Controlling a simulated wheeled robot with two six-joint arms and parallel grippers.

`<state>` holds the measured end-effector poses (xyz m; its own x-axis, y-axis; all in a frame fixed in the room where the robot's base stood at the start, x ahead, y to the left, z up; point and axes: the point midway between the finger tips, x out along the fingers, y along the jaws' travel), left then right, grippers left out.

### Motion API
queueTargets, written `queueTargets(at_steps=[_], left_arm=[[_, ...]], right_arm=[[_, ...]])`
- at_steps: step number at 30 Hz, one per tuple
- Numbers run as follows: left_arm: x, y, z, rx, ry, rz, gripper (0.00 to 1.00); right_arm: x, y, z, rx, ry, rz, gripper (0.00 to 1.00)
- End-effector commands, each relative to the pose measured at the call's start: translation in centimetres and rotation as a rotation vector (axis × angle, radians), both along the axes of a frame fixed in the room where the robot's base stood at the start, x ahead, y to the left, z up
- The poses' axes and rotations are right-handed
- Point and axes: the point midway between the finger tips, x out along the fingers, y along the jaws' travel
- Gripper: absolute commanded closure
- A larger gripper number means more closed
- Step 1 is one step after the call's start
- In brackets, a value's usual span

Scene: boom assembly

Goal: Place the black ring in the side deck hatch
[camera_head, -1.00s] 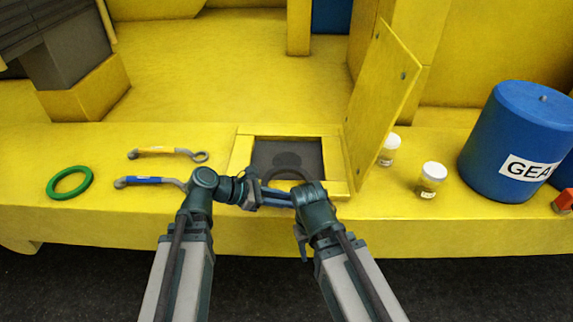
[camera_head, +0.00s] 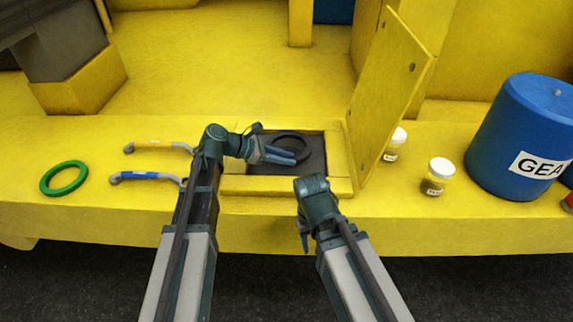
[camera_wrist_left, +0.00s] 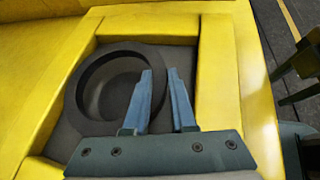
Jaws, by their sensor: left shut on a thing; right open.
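The black ring (camera_head: 306,143) is in the side deck hatch opening, over the dark hatch floor. My left gripper (camera_head: 292,157) reaches in from the left and is shut on the ring's near side. In the left wrist view, the fingers (camera_wrist_left: 163,85) straddle the near wall of the ring (camera_wrist_left: 82,78), inside the yellow hatch rim (camera_wrist_left: 225,75). I cannot tell whether the ring touches the floor. The hatch rim (camera_head: 340,160) also shows in the head view, and its yellow lid (camera_head: 393,95) stands open at the right. My right gripper (camera_head: 304,240) is open and empty in front of the deck edge.
A green ring (camera_head: 46,187) and two wrenches, one with a yellow band (camera_head: 155,145) and one with a blue band (camera_head: 145,177), lie left of the hatch. Two jars (camera_head: 436,178) (camera_head: 394,147) and a blue drum (camera_head: 515,140) stand right of the lid.

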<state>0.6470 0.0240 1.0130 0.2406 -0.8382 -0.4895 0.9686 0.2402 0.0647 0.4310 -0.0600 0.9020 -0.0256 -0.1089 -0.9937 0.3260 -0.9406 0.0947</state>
Motion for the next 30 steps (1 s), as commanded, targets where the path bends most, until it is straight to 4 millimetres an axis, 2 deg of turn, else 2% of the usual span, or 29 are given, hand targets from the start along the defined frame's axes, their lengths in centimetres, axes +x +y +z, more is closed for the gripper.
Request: queueTargets(at_steps=[7,15,23,24,25,30], left_arm=[[0.1,0.0,-0.6,-0.001,0.000,0.000,1.00],[0.1,0.0,-3.6,-0.001,-0.001,0.001,1.00],[0.1,0.0,-3.5,0.000,0.000,0.001,1.00],[0.1,0.0,-3.5,0.000,0.000,0.001,0.69],[0.1,0.0,-3.5,0.000,0.000,0.001,0.64],[0.1,0.0,-3.5,0.000,0.000,0.001,0.63]], right_arm=[[0.0,0.0,-0.6,0.000,0.000,0.000,0.50],[0.0,0.0,-3.6,0.000,0.000,0.000,0.50],[0.0,0.0,-3.5,0.000,0.000,0.000,0.50],[0.0,0.0,-3.5,0.000,0.000,0.000,0.50],[0.0,0.0,-3.5,0.000,0.000,0.000,0.50],[0.0,0.0,-3.5,0.000,0.000,0.000,0.50]])
